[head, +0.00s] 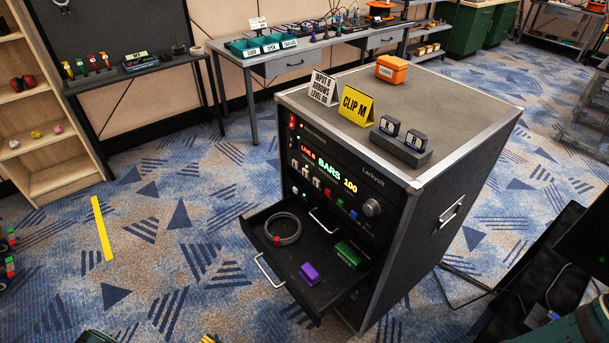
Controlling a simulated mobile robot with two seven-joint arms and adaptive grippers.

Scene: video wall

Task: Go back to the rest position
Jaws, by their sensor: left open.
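My left gripper (207,339) shows only as a small yellow-and-dark tip at the bottom edge, left of centre. It is open, with nothing seen in it; most of it is cut off by the frame. It is in front of the rack case (440,240) and apart from its pulled-out drawer (275,265). My right gripper is not in view.
The open drawer holds a grey cable coil (284,228), a purple block (309,273) and a green block (349,254). Signs, an orange box (391,69) and a dark holder (401,147) stand on the case. Carpet (160,240) left of the drawer is clear.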

